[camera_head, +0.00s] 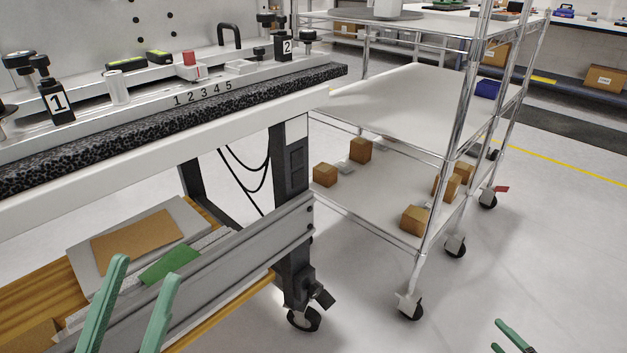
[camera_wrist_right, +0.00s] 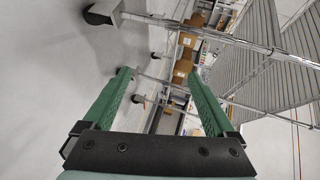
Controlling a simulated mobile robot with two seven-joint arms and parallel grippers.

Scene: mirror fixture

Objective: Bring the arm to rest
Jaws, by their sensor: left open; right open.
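My left gripper (camera_head: 145,267) is at the lower left of the head view, its two green fingers apart with nothing between them. It appears in front of the workbench's lower shelf, near a green sheet (camera_head: 168,264); I cannot tell the distance. My right gripper (camera_head: 496,335) is at the lower right edge, over open floor, with only its green fingertips showing. In the right wrist view my right gripper (camera_wrist_right: 160,74) has its fingers spread and empty, facing the wire cart. The rest of both arms is hidden.
A workbench with a black speckled edge (camera_head: 215,112) carries the numbered fixture (camera_head: 200,75) at the upper left. A wheeled wire cart (camera_head: 400,105) stands right of it, with several brown boxes (camera_head: 360,150) on its lower shelf.

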